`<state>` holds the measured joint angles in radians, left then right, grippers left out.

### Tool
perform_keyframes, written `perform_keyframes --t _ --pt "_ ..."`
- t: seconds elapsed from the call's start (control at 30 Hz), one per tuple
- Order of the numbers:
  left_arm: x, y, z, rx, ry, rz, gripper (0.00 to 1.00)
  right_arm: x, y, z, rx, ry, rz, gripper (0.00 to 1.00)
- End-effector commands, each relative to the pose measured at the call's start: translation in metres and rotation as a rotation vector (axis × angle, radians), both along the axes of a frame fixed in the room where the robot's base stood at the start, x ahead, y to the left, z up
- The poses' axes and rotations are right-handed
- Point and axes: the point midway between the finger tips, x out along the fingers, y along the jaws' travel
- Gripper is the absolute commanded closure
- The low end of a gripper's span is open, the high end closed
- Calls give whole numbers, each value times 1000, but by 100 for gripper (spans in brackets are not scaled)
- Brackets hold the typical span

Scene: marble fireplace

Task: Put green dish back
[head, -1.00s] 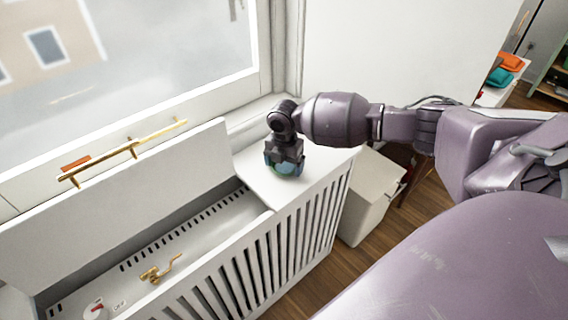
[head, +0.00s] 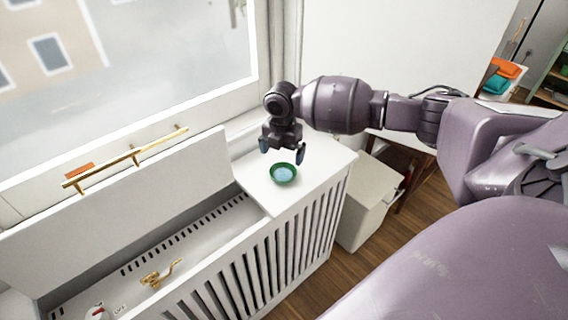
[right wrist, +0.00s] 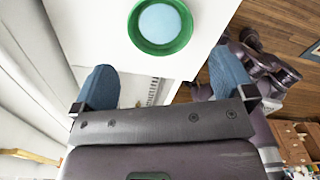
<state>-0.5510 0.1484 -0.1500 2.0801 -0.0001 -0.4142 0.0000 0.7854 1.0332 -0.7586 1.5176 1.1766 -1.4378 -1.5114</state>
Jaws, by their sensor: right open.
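The green dish (head: 284,173), round with a pale blue inside, rests upright on the flat white top of the radiator cover (head: 318,167). It also shows in the right wrist view (right wrist: 160,25), ahead of the fingertips and apart from them. My right gripper (head: 282,155) is open and empty, a little above and behind the dish in the head view. Its two blue fingers are spread wide in the right wrist view (right wrist: 165,85). My left gripper is not in view.
Left of the dish, a raised white lid with a brass handle (head: 130,157) stands over an open compartment (head: 190,238). A brass fitting (head: 160,272) lies inside. A window is behind. A white box (head: 368,205) stands on the wooden floor at right.

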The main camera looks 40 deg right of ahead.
Motion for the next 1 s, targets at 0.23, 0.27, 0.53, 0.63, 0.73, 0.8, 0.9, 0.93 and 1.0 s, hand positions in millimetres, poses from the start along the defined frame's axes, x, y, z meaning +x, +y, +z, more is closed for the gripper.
perform_keyframes --t 0.23,0.27,0.53,0.63,0.73,0.8,0.9,0.93,1.0 --pt "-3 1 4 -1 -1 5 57 0 0 37 -1 0 0 0" --pt "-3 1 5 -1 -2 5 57 0 0 39 0 0 0 0" --pt "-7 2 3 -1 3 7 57 -1 0 45 0 2 0 0" --pt "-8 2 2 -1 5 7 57 -1 0 45 0 2 0 0" --pt "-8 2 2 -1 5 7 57 -1 0 45 0 2 0 0" --pt "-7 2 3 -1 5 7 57 -1 0 45 0 2 0 0" --pt "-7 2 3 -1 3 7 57 0 0 45 0 2 0 0" --pt "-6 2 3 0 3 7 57 0 0 45 0 2 0 0" --pt "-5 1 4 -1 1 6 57 -1 0 45 0 2 0 0"
